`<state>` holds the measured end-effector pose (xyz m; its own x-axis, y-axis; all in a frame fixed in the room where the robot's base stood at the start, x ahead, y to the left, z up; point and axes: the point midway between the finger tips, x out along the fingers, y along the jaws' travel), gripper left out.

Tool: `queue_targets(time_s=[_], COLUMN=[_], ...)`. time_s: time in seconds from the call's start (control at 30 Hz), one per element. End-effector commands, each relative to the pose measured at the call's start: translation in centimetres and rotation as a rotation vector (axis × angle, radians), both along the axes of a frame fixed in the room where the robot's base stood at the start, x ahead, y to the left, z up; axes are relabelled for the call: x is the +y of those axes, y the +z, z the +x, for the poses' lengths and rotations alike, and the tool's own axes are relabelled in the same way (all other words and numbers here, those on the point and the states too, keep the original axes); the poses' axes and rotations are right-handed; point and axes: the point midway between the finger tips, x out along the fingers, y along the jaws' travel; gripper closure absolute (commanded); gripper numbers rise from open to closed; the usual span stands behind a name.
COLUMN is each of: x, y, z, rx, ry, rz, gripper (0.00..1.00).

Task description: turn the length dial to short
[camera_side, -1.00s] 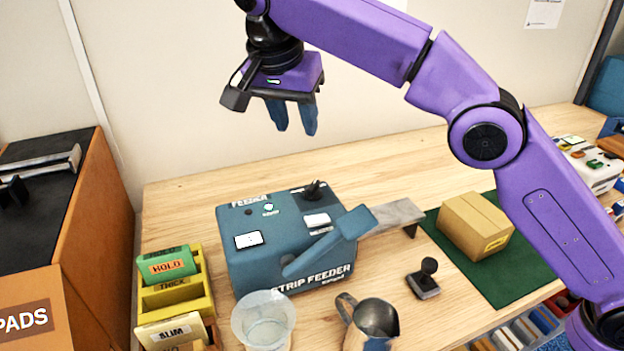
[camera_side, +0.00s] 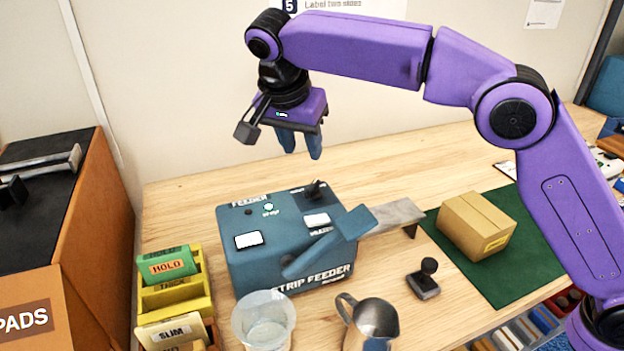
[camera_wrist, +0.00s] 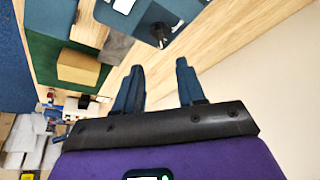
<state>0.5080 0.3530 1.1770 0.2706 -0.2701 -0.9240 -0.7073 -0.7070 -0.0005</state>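The strip feeder (camera_side: 262,255) is a blue box on the wooden bench in the side view. A black dial (camera_side: 315,188) stands on its top at the back right corner. The dial also shows at the top of the wrist view (camera_wrist: 160,33). Its markings are too small to read. My gripper (camera_side: 301,154) hangs above and slightly behind the dial, apart from it. In the wrist view its two blue fingers (camera_wrist: 160,68) are spread with nothing between them, and the dial lies beyond their tips.
A blue lever (camera_side: 325,240) slopes across the feeder's front. A clear cup (camera_side: 264,318), a metal jug (camera_side: 375,318) and a black-handled stamp (camera_side: 424,282) stand in front. A carton (camera_side: 477,225) sits on a green mat (camera_side: 540,268) at right. A yellow rack (camera_side: 180,298) stands at left.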

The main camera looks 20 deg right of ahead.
Motion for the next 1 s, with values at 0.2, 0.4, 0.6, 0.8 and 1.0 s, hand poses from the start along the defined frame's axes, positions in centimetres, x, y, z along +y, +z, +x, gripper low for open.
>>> queue_targets(time_s=[0.2,0.4,0.6,0.8,1.0], x=[-1.1,-2.1,-2.8,-3.1,-3.2], y=[-3.4,-6.8,-9.3,-10.5,-10.6], z=[1.0,2.0,2.8,3.1,3.2], rx=[0.003,0.003,0.002,0.001,0.000], ry=[-0.003,-0.001,-0.002,-0.001,0.000], rz=[-0.003,-0.004,-0.003,-0.001,0.000], gripper=[0.61,0.61,0.61,0.61,0.61])
